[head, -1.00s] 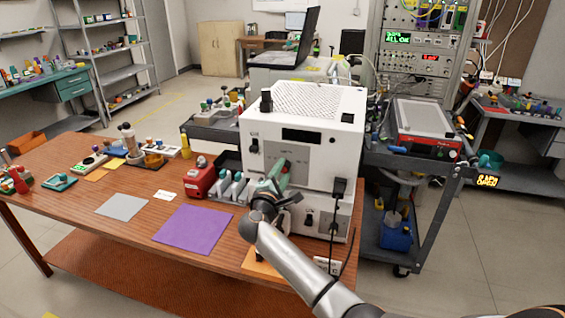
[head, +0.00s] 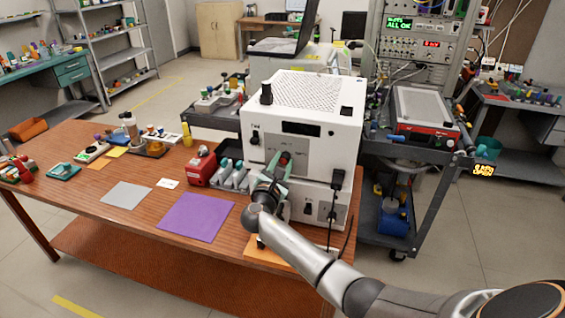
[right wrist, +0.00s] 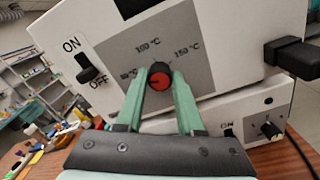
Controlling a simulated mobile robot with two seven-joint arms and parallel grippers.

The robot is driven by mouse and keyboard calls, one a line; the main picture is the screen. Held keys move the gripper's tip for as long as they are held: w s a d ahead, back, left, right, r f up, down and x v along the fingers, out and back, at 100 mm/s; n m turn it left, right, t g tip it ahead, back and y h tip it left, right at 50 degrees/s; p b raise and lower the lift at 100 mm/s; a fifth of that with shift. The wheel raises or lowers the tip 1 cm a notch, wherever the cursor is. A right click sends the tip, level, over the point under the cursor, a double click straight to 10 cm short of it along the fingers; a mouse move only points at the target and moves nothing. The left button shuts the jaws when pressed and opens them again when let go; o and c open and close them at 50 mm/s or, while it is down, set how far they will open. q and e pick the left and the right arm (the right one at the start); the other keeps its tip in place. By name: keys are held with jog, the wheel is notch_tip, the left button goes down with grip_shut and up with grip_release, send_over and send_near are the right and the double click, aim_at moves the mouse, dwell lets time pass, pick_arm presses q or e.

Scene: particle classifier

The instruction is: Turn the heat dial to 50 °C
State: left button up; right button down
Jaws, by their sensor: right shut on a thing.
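The heat dial (right wrist: 159,76) is a round black knob with a red face on the grey panel of the white machine (head: 345,125). Marks for 50 °C, 100 °C and 150 °C stand around it, left, above and right in the right wrist view. I cannot tell exactly where its pointer stands. My right gripper (right wrist: 160,88) has its two green fingers on either side of the dial and is shut on it. My left gripper is not in view.
An ON/OFF switch (right wrist: 86,70) sits left of the dial, and a black plug (right wrist: 292,54) sticks out at right. A red box (head: 200,168) and a purple mat (head: 195,216) lie left of my arm. A cart (head: 410,150) stands to the right.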

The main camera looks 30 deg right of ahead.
dwell(0.4)
jog(key=c, duration=0.5)
grip_release()
jog(key=shift+s+a+f, duration=0.1)
jog(key=shift+s+a, duration=0.2)
jog(key=shift+a, duration=0.1)
jog(key=b+v, duration=0.1)
jog(key=v, duration=1)
jog(key=shift+s+a, duration=0.15)
jog(key=shift+s, duration=0.05)
